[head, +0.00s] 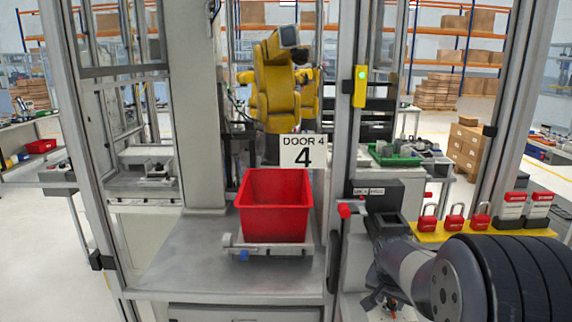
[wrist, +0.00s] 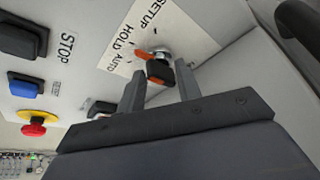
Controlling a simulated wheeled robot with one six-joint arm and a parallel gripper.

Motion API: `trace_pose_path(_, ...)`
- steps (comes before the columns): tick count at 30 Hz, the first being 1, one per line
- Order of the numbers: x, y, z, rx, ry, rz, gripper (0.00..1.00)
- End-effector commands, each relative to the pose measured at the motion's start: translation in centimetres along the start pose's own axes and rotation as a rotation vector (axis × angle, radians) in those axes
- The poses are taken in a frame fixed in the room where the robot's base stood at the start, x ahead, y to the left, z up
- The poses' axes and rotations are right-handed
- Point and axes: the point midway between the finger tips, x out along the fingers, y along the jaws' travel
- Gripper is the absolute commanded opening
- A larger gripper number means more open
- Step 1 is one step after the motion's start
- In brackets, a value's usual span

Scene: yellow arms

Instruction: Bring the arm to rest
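My gripper (wrist: 160,85) is open in the wrist view, its two grey fingers standing apart. A selector switch (wrist: 160,72) with a black knob and an orange pointer shows between and just beyond the fingertips. I cannot tell if the fingers touch it. Its plate (wrist: 150,25) reads SETUP, HOLD and AUTO; the pointer's tip lies on the side of HOLD and AUTO. In the head view my grey and black arm reaches in from the lower right, and my fingers cannot be made out there.
Beside the switch are a red emergency button (wrist: 35,124), a blue button (wrist: 26,88) and a black button (wrist: 22,38). A red bin (head: 274,205) stands on a metal table (head: 170,262). A yellow robot arm (head: 277,85) stands behind.

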Motion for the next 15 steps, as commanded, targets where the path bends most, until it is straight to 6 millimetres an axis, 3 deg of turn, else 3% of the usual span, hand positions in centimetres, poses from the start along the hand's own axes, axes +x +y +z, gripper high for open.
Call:
trace_pose_path(10, 0.0, -0.4, -0.1, 0.175, 0.0, 0.073, 0.33)
trace_pose_path(15, -3.5, -0.7, -0.1, 0.172, 0.006, 0.067, 0.33)
